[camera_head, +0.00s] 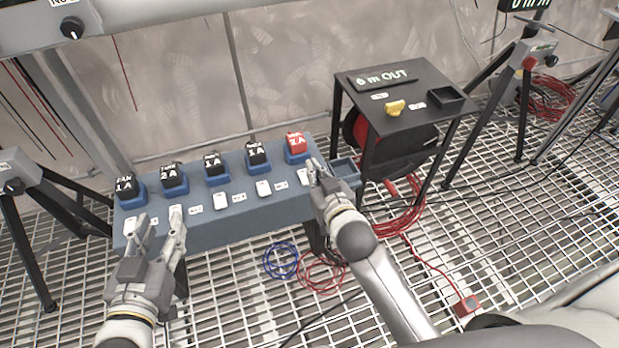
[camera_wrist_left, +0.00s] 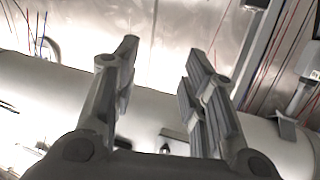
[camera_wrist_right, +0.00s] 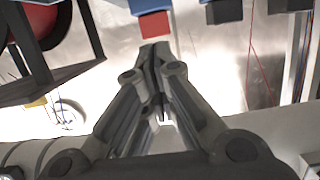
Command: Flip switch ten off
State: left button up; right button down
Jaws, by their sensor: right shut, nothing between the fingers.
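Behind the switches stand black blocks (camera_head: 212,163) and one red block (camera_head: 296,143) in blue holders. A black stand (camera_head: 425,80) with a yellow piece (camera_head: 395,107) and a red cable reel is at the right. Cables (camera_head: 281,260) lie on the grated floor.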

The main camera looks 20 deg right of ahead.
aim_at(305, 177)
jog(key=b+x, duration=0.1)
jog(key=x, duration=0.2)
jog(key=shift+w+f, duration=0.1)
jog(key=shift+w, duration=0.15)
notch_tip(305, 177, down, 3)
jog(key=shift+s+f+b, duration=0.1)
jog(key=shift+f+b, duration=0.1)
jog(key=shift+b, duration=0.65)
pick_arm(q)
notch_tip(305, 177, up, 13)
jog(key=s+d+t+h, duration=0.1)
jog(key=t+h, duration=0.1)
jog(key=t, duration=0.6)
jog(key=shift+s+d+r+h, duration=0.2)
jog(key=shift+s+d+h, duration=0.05)
jog(key=shift+d+h, duration=0.05)
pick_arm(e)
jog(key=shift+f, duration=0.25)
pick_arm(q)
jog(key=shift+s, duration=0.1)
